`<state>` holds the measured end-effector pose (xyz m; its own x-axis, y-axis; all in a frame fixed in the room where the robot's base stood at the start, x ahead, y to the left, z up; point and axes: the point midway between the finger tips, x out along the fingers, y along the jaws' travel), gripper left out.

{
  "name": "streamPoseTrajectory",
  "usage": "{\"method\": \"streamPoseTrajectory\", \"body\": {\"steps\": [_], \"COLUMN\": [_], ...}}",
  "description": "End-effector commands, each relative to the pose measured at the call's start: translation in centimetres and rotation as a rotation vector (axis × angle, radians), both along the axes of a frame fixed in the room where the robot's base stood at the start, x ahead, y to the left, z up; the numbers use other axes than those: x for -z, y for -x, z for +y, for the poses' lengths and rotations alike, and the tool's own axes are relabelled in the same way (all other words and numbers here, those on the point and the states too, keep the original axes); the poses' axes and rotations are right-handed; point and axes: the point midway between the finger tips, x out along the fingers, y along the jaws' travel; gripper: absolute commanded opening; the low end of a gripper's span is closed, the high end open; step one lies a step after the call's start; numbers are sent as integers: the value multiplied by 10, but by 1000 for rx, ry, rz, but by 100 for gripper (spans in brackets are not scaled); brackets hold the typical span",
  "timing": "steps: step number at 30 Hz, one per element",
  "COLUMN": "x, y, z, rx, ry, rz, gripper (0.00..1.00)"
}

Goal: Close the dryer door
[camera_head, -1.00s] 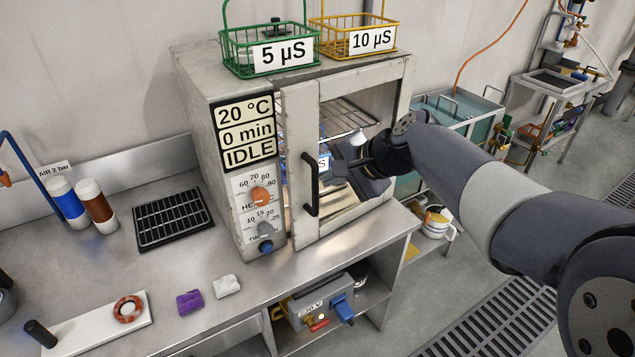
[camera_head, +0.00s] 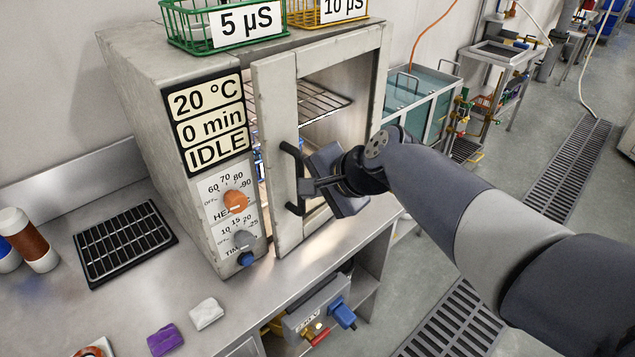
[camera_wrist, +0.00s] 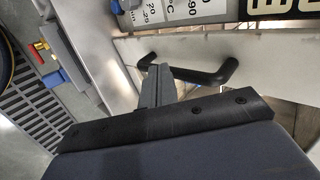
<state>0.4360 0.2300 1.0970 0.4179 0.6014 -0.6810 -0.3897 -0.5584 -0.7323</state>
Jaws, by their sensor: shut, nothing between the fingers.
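The dryer (camera_head: 150,110) is a grey box on the bench, its panel reading 20 °C, 0 min, IDLE. Its framed, windowed door (camera_head: 275,110) stands ajar; a gap shows along its left edge beside the control panel. The black bar handle (camera_head: 288,165) is upright on the door's left stile. It also shows in the wrist view (camera_wrist: 212,76). My gripper (camera_head: 306,187) is shut and empty, in front of the door at the handle's lower half. In the wrist view its fingers (camera_wrist: 157,76) overlap the handle's near end; I cannot tell whether they touch it.
A green basket (camera_head: 185,40) and a yellow basket (camera_head: 300,22) sit on the dryer. A black rack (camera_head: 122,242), a purple block (camera_head: 165,340) and a white block (camera_head: 207,313) lie on the bench. Floor is open at right, with a drain grate (camera_head: 455,320).

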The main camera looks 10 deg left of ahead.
Motion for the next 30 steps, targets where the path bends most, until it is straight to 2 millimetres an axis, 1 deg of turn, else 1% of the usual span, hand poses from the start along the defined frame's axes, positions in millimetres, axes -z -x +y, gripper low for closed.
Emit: {"method": "streamPoseTrajectory", "body": {"steps": [1, 7, 8, 9, 12, 16, 20, 30], "x": [8, 33, 29, 28, 28, 29, 29, 29], "y": [-4, -19, -22, -26, -33, -38, -41, -41], "z": [7, 29, 33, 38, 48, 56, 59, 59], "rx": [-3, -1, -2, -4, -2, -2, -1, 0], "ry": [1, 2, 0, 1, 0, 0, 0, 0], "rz": [4, 3, 1, 0, -1, -1, -3, -2], "gripper": [0, 0, 0, 0, 0, 0, 0, 0]}}
